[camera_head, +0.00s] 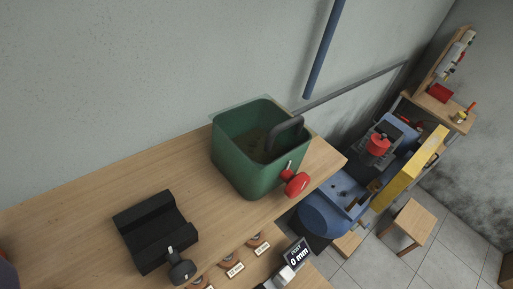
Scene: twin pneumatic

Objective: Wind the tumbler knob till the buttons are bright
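A green open-topped tub (236,165), which looks like the tumbler, stands on the wooden bench near its right end. A red knob (296,184) sticks out from the tub's front right side. A dark grey curved pipe (284,133) reaches over the rim into the tub. The inside of the tub is dark and brownish. No separate buttons can be made out in it, so their brightness cannot be told. My gripper is not in view, and nothing is seen touching the knob.
A black grooved block (150,222) with a dark knob (181,268) sits on the wooden bench (75,221). Labelled round pieces and a "POST 0 mm" display (296,254) lie along the front. A blue machine (330,213), a yellow panel (412,166) and a stool (412,218) stand right.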

